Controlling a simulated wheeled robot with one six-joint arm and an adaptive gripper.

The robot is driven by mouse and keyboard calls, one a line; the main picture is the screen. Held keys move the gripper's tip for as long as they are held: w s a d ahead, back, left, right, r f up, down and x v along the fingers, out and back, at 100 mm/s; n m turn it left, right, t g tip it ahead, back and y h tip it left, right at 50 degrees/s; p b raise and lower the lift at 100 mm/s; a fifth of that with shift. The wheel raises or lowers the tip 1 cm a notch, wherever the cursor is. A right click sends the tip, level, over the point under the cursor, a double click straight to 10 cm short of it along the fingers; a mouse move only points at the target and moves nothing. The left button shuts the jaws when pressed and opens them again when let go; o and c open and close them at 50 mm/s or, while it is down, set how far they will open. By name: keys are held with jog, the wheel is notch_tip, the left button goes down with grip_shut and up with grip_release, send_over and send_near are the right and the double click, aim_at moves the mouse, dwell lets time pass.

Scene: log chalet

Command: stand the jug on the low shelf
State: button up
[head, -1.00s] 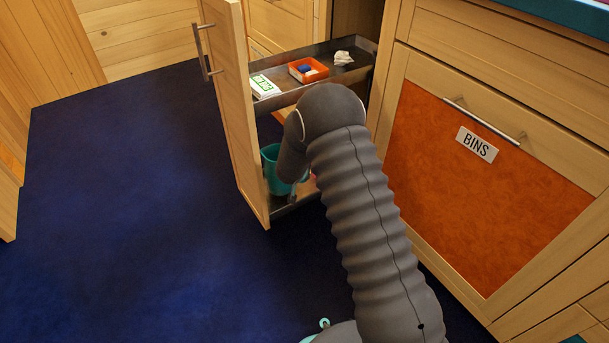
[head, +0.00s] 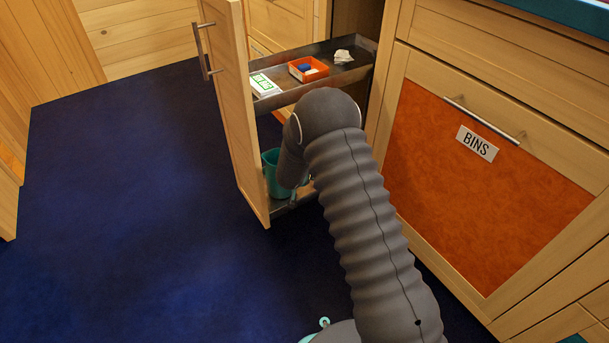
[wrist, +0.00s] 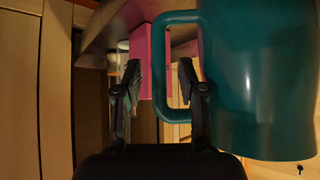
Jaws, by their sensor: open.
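The teal jug (head: 271,178) is in the lower level of the pulled-out cupboard unit in the head view, at or just above the low shelf (head: 285,208). It looks upright, partly hidden by my arm. In the wrist view the jug (wrist: 255,80) fills the right side, with its looped handle (wrist: 180,17) toward my gripper (wrist: 160,75). My gripper is open, its fingers on either side of the handle's outer bar, one of them in the loop's gap. I see no clear grip on the bar. The head view hides most of the gripper behind my arm.
The unit's tall door front (head: 232,110) stands left of the jug. The upper shelf (head: 325,75) above holds an orange box (head: 308,68), a white-green packet (head: 264,85) and a crumpled white item (head: 343,56). Pink boxes (wrist: 140,50) show behind the fingers. Blue floor at left is clear.

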jog(key=v, duration=1.1)
jog(key=shift+b, duration=0.4)
jog(key=s+d+r+m+h, duration=0.1)
jog(key=s+d+r+h, duration=0.2)
jog(key=d+r, duration=0.95)
jog(key=s+d+r+g, duration=0.2)
jog(key=s+d+r, duration=0.5)
jog(key=s+r, duration=0.35)
jog(key=s+r+n+y, duration=0.1)
jog(key=s+r+y, duration=0.1)
jog(key=s, duration=0.9)
jog(key=s+r+n+g+y, duration=0.1)
jog(key=s+r+n+y, duration=0.1)
jog(key=s, duration=1)
notch_tip(320, 180, up, 2)
jog(key=shift+s+a+r+n+y, duration=0.2)
jog(key=shift+s+n+y, duration=0.1)
jog(key=shift+y, duration=0.2)
